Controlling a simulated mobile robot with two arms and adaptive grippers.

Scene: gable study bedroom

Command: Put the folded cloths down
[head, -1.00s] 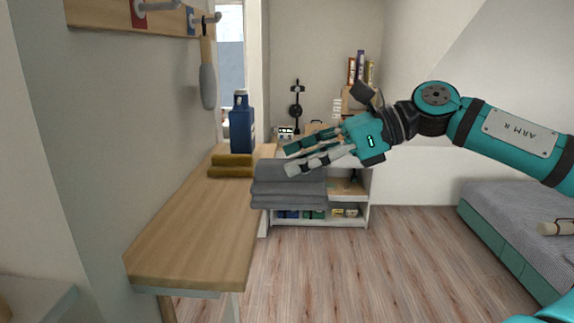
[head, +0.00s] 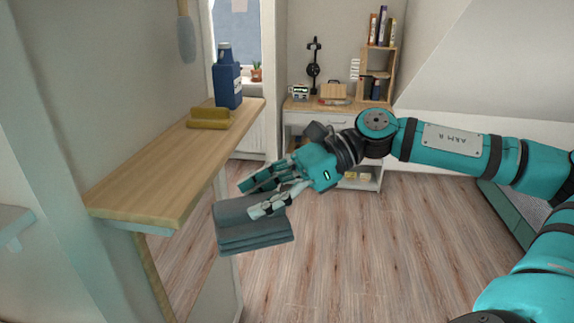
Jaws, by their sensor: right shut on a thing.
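The folded cloths (head: 255,238) are a grey stack of several layers. My right gripper (head: 257,198) is shut on the stack from above and its right side. The stack is in the air to the right of the wooden shelf (head: 140,188), apart from its front edge, over the floor. The gripper's fingers cover part of the top layer. My left gripper is not in the head view.
On the shelf's far end stand a blue bottle (head: 228,85) and a mustard-yellow folded item (head: 209,118). The near part of the shelf is bare. A desk (head: 300,106) with small things on it stands at the back. The wooden floor (head: 390,250) is clear.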

